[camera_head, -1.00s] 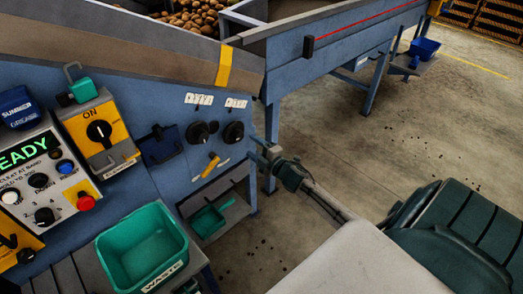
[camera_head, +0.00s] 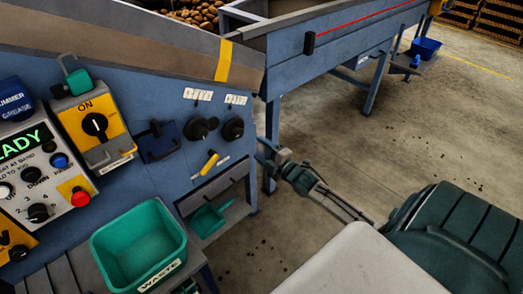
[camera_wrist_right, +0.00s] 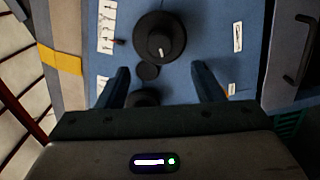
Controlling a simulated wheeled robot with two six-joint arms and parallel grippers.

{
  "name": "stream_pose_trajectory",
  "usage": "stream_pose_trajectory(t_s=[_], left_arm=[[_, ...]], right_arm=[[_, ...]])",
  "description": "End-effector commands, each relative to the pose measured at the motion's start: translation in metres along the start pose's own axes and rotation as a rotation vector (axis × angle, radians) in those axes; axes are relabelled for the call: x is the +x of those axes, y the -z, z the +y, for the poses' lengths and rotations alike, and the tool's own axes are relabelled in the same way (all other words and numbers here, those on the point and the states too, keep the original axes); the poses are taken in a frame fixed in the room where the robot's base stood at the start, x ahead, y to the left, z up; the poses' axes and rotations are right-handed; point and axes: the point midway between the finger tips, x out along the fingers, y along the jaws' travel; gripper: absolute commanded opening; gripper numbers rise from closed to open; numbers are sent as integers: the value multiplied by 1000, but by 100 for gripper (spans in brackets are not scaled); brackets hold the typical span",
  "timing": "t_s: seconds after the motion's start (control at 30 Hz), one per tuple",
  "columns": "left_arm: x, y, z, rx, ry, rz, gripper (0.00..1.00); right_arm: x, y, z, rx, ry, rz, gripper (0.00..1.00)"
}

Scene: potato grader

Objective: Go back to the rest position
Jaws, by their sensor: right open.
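My right gripper (camera_head: 264,151) is in front of the right end of the blue machine panel (camera_head: 165,110) in the head view. In the right wrist view the two fingers of my right gripper (camera_wrist_right: 160,80) stand apart with nothing held between them. Beyond them is a black round knob (camera_wrist_right: 160,38) on the blue panel, with a second dark knob partly hidden by the gripper body. In the head view these black knobs (camera_head: 233,129) sit to the left of the gripper, apart from it. My left gripper is not in view.
A green waste bin (camera_head: 178,262) stands at the lower left. A control box with a red button (camera_head: 80,197) and a yellow switch box (camera_head: 95,125) are at the left. A green scoop (camera_head: 210,218) lies on a low shelf. Open concrete floor (camera_head: 430,130) is at the right.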

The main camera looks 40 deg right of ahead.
Motion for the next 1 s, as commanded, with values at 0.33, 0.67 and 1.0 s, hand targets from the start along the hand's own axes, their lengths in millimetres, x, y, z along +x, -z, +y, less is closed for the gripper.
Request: stream_pose_trajectory(t_s=[0.33, 0.67, 1.0], left_arm=[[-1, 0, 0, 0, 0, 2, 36], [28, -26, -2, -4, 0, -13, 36], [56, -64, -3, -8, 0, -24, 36]], right_arm=[[-1, -2, -6, 13, 11, -9, 61], [-72, -37, -175, 394, 329, -311, 61], [-244, -9, -370, 830, 679, -794, 61]])
